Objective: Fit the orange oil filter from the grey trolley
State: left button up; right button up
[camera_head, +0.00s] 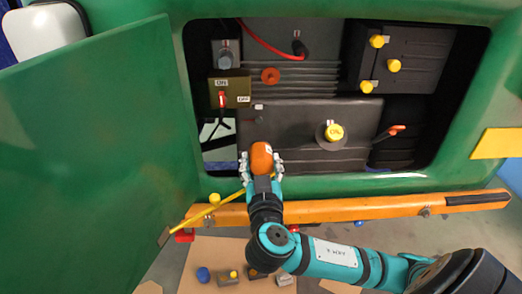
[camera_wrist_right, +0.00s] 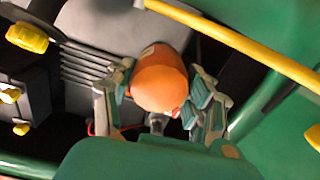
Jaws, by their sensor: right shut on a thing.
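The orange oil filter (camera_head: 261,158) is held upright between the fingers of my right gripper (camera_head: 261,172), in front of the open engine bay. In the right wrist view the filter (camera_wrist_right: 160,80) sits between the two fingers of the right gripper (camera_wrist_right: 163,100), with the dark ribbed engine parts behind it. The engine block (camera_head: 300,130) with its yellow cap (camera_head: 334,132) lies just behind and above. Whether the filter touches the engine cannot be told. The grey trolley cannot be made out. My left gripper is not in view.
The green door (camera_head: 100,150) stands open at left. An orange bar (camera_head: 350,209) crosses below the bay, and a yellow rod (camera_head: 205,212) slants at its left; a yellow rod (camera_wrist_right: 240,42) crosses the wrist view. Small parts, including a blue cap (camera_head: 203,275), lie below. Red and black cables hang inside the bay.

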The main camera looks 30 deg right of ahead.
aim_at(261, 147)
jog(key=shift+w+d+r, duration=0.25)
jog(key=shift+w, duration=0.05)
jog(key=shift+w+d+r, duration=0.1)
jog(key=shift+w, duration=0.05)
jog(key=shift+x, duration=0.95)
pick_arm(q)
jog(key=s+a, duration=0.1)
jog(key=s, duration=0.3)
pick_arm(e)
jog(key=shift+r+p+x, duration=0.25)
jog(key=shift+p+x, duration=0.2)
jog(key=shift+x, duration=0.5)
jog(key=n+p, duration=0.3)
jog(key=p, duration=0.1)
jog(key=shift+r+p, duration=0.2)
jog(key=shift+p, duration=0.1)
jog(key=n+p, duration=0.4)
jog(key=p, duration=0.2)
jog(key=shift+n, duration=0.4)
jog(key=n+p, duration=0.8)
jog(key=n, duration=0.1)
jog(key=shift+f, duration=0.15)
pick_arm(q)
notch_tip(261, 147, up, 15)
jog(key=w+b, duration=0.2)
jog(key=b, duration=0.2)
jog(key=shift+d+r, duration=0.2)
pick_arm(e)
jog(key=shift+x, duration=3.5)
